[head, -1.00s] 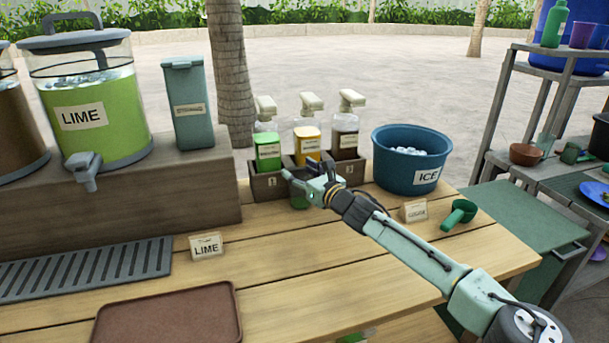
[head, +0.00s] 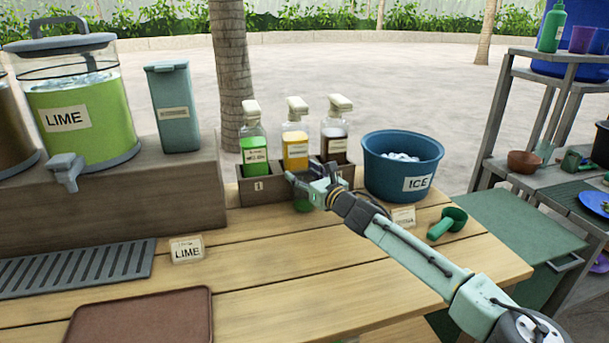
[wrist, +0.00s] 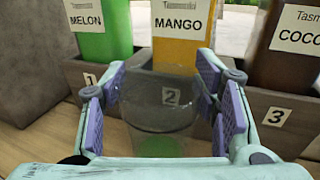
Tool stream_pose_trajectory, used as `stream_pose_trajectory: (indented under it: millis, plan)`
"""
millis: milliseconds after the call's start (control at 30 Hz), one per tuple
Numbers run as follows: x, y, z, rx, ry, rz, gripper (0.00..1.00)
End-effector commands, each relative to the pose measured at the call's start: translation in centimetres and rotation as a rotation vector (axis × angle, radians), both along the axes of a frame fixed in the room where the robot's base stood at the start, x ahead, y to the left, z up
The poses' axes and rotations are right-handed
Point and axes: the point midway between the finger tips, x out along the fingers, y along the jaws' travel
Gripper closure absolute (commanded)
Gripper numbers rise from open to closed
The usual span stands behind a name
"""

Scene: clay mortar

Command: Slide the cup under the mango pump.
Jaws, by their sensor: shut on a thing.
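The mango pump (head: 295,148) is a bottle with yellow syrup and a white pump head, the middle of three in a dark rack. Its MANGO label (wrist: 182,24) shows in the wrist view above compartment 2. My gripper (head: 305,188) is shut on a clear cup (wrist: 160,120) with green at its bottom. The cup is upright between the purple pads, directly in front of compartment 2, with the 2 seen through or above its rim. In the head view the cup's green base (head: 303,206) shows below the fingers; the rest is mostly hidden. I cannot tell whether the base touches the table.
The melon pump (head: 255,150) stands left of mango and the coconut pump (head: 335,140) right. A blue ice bucket (head: 375,165), green scoop (head: 448,222) and small sign (head: 403,217) are to the right. Table space left of the gripper, beyond the LIME sign (head: 187,249), is clear.

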Motion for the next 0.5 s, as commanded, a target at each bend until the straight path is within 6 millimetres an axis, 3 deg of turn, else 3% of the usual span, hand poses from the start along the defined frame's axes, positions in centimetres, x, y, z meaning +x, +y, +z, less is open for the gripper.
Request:
stream_pose_trajectory:
  millis: [33,67,367,500]
  plan:
    - [-0.01,0.01,0.00,0.000,0.000,0.000,0.72]
    - [-0.01,0.01,0.00,0.000,0.000,0.000,0.43]
    - [-0.02,0.01,0.01,0.000,0.000,0.001,0.23]
    - [-0.02,0.01,0.01,0.000,0.000,0.001,0.21]
